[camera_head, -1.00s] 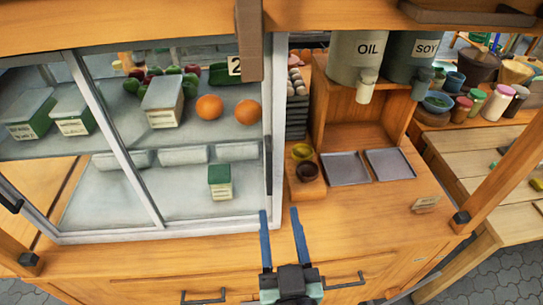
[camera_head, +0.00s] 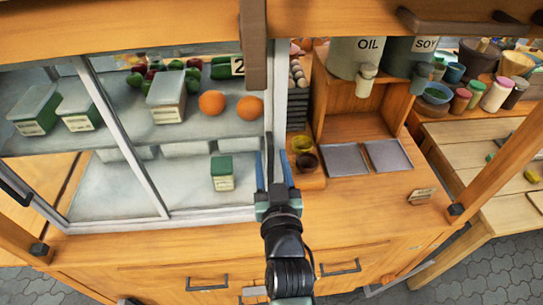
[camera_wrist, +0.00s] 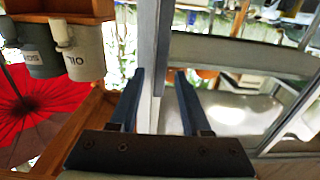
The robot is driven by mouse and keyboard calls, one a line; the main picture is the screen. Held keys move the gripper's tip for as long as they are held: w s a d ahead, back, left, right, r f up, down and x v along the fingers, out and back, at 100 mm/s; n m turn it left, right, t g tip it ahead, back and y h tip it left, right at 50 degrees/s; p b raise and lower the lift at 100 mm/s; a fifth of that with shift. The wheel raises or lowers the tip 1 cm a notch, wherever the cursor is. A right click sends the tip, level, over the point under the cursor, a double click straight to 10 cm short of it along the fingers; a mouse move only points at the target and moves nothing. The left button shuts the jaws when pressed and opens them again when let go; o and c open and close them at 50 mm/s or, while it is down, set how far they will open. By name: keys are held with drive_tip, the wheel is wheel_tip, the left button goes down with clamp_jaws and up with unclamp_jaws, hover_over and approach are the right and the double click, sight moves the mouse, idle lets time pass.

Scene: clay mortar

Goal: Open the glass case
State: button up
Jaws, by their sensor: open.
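The glass case (camera_head: 167,190) stands on the wooden counter at the left in the head view, with sliding glass panes in grey frames. The panes look shut. My gripper (camera_head: 273,158) is open at the right end of the case's front, with its blue fingers on either side of the right door's upright edge frame. In the wrist view my gripper (camera_wrist: 160,78) shows both fingers apart, with the pale upright frame (camera_wrist: 155,50) between them. I cannot tell whether the fingers touch the frame.
Inside the case are oranges (camera_head: 212,103), green-and-white boxes (camera_head: 222,173) and vegetables. To the right stand the OIL container (camera_head: 355,55), the SOY container (camera_head: 410,60), small cups (camera_head: 302,145) and two grey trays (camera_head: 345,160). A wooden post (camera_head: 500,165) rises at the right.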

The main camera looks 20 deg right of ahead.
drive_tip(key=shift+w, duration=0.2)
clamp_jaws()
idle(1.4)
